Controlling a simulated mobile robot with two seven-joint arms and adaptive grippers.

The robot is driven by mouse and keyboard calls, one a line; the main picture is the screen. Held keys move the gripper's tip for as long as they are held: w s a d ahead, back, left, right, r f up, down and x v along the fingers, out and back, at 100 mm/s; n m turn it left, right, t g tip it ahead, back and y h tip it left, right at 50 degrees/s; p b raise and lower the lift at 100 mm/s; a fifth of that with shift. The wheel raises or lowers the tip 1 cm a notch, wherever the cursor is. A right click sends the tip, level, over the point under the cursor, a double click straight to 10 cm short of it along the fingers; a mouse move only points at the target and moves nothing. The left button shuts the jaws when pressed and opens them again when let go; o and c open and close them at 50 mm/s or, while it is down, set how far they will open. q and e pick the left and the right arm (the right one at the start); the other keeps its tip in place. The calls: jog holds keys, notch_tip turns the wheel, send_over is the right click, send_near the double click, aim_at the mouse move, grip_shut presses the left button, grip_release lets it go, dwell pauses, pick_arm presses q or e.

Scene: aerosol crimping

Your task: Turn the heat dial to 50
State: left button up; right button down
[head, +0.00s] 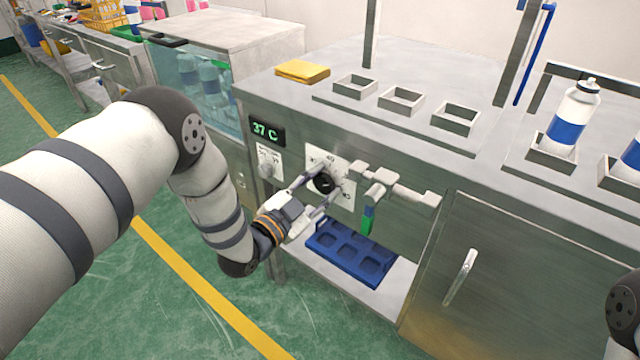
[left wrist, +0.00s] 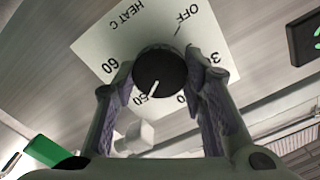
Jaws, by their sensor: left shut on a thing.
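The heat dial is a black round knob (head: 323,183) on a white plate (head: 344,194) on the steel front of the bench. In the left wrist view the knob (left wrist: 160,74) shows a white pointer line directed down-left, at the 50 mark. The plate (left wrist: 125,35) reads HEAT C, with OFF and 60 also legible. My left gripper (head: 321,184) is shut on the dial, one finger on each side of the knob; its fingers also show in the left wrist view (left wrist: 162,85). A display (head: 266,130) to the left reads 37 C. My right gripper is out of view.
A grey valve-like fitting (head: 380,188) with a green tip protrudes close on the right. A blue tray (head: 350,252) lies on the shelf below. White-and-blue bottles (head: 573,118) stand in holders on the bench.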

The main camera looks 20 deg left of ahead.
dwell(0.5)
pick_arm(q)
jog(key=o, duration=1.2)
jog(key=shift+c, duration=0.2)
jog(key=v, duration=1.2)
